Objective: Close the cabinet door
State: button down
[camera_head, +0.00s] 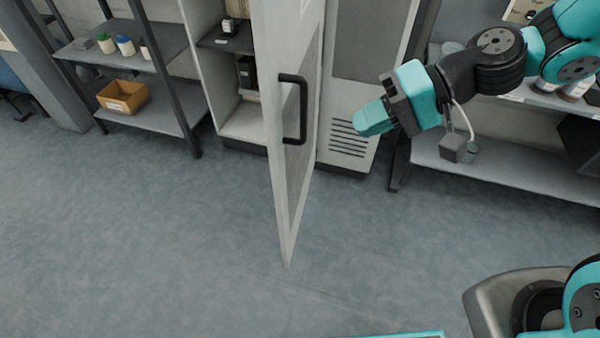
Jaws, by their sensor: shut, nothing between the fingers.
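The cabinet door (285,195) stands wide open and points out toward me, seen nearly edge-on, with a black bar handle (303,110) on its right-hand face. The cabinet (205,75) behind it is open to the left of the door, and its inner shelves show. My gripper (358,126) is at the right of the door, shut and empty. It is at about handle height in the picture and apart from the door; its exact distance in depth is hard to tell.
A vented white panel (348,146) is behind my gripper. Another rack (500,170) is at the right. The floor (150,250) around the door is clear.

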aim_at(287, 146)
jog(key=w+d+f+m+t+y+b, duration=0.1)
jog(key=w+f+m+t+y+b, duration=0.15)
jog(key=f, duration=0.35)
jog(key=w+d+f+m+t+y+b, duration=0.1)
jog(key=w+d+f+m+b, duration=0.1)
jog(key=w+f+m+b, duration=0.3)
jog(key=a+f, duration=0.1)
jog(key=a, duration=0.3)
jog(key=w+a+f+n, duration=0.1)
jog(key=a, duration=0.3)
jog(key=a+f+n, duration=0.1)
jog(key=a, duration=0.3)
jog(key=shift+w+f+n+h, duration=0.25)
jog(key=shift+w+f, duration=0.1)
jog(key=shift+f, duration=0.05)
jog(key=shift+w+a, duration=0.15)
jog(key=shift+a, duration=0.3)
jog(key=shift+a, duration=0.1)
